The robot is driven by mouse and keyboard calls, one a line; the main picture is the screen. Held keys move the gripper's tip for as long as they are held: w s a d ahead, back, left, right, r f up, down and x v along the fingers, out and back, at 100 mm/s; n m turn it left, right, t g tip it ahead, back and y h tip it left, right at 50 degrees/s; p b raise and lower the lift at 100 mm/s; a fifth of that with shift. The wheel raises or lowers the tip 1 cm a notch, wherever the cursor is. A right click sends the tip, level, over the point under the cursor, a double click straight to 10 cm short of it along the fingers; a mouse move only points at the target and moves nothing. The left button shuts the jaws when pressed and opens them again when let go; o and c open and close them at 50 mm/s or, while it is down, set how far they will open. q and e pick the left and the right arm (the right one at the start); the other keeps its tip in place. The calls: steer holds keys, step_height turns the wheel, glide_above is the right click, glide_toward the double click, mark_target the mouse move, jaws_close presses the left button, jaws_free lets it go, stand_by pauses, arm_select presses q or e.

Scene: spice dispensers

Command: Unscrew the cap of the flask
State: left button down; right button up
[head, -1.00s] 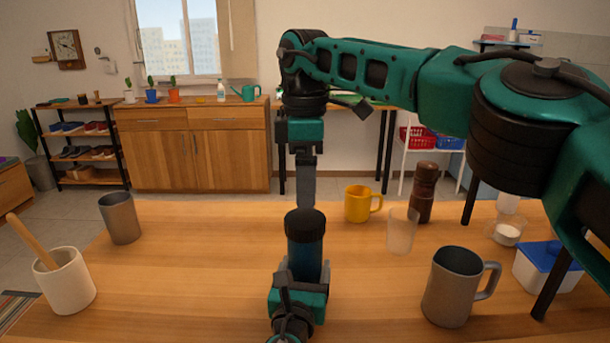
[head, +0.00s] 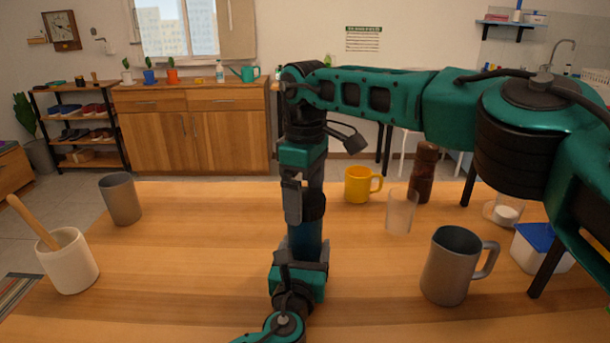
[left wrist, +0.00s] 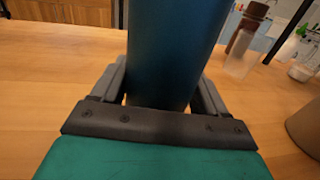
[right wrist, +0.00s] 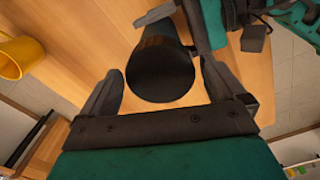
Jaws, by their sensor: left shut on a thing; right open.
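The flask is a dark blue cylinder (head: 305,242) with a black cap, standing upright near the middle of the table. My left gripper (head: 300,268) is shut around its body; the left wrist view shows the blue body (left wrist: 172,50) between the fingers. My right gripper (head: 304,203) has come down over the flask's top from above and is open. In the right wrist view the round black cap (right wrist: 160,75) lies between the open fingers, with a gap on the left side; contact on the right cannot be told. In the head view the right gripper partly hides the cap.
A yellow mug (head: 357,185), a frosted cup (head: 401,212), a brown grinder (head: 423,175) and a grey mug (head: 448,268) stand to the right. A grey tumbler (head: 121,200) and a white mortar (head: 67,262) stand left. The table between the tumbler and flask is clear.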

steer(key=shift+f, duration=0.3)
